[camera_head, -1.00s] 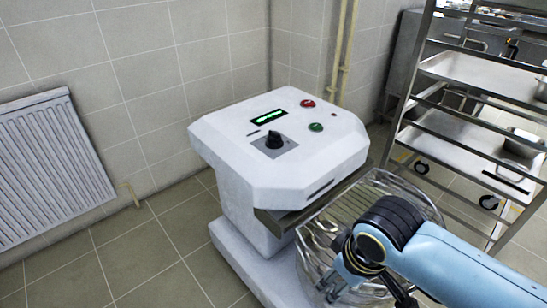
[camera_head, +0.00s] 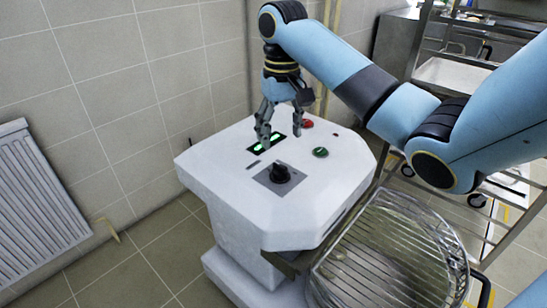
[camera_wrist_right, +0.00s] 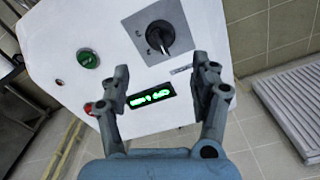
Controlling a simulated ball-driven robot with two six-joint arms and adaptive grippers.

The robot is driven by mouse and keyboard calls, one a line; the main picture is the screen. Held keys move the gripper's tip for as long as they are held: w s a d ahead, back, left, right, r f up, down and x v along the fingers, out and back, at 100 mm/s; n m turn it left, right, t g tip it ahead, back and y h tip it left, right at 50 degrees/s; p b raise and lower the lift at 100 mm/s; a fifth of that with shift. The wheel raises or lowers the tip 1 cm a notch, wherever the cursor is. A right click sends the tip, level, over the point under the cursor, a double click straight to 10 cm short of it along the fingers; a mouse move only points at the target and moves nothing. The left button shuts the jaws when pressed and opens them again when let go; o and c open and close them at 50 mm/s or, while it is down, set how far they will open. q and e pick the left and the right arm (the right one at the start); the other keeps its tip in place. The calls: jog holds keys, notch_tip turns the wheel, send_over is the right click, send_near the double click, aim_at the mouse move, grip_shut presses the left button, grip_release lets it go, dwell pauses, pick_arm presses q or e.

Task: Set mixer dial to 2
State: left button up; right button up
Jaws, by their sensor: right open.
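The white mixer (camera_head: 225,175) stands by the tiled wall. Its black dial (camera_head: 279,174) sits on a grey square plate on the top panel; the dial also shows in the right wrist view (camera_wrist_right: 160,36). A green-lit display (camera_head: 267,143) lies behind the dial. My right gripper (camera_head: 281,139) is open and empty, pointing down over the display, apart from the dial. In the right wrist view its two fingers (camera_wrist_right: 155,88) frame the display (camera_wrist_right: 151,98), with the dial beyond the fingertips. The dial's setting is too small to read. My left gripper is not in view.
A green button (camera_head: 320,152) and a red button (camera_head: 307,124) are on the mixer's top panel. A wire bowl guard (camera_head: 390,245) is at the mixer's front right. A metal rack (camera_head: 455,75) stands at right, and a radiator (camera_head: 38,195) at left.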

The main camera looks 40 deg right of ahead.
aim_at(280, 164)
notch_tip(280, 164, down, 6)
jog(key=shift+s+r+b, duration=0.1)
jog(key=shift+b, duration=0.6)
notch_tip(280, 164, down, 4)
jog(key=shift+r+b, duration=0.25)
jog(key=shift+b, duration=0.2)
jog(key=shift+f, duration=0.35)
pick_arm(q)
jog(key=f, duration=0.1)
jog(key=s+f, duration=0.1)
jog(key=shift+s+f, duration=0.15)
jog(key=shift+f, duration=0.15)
pick_arm(e)
jog(key=shift+c, duration=0.4)
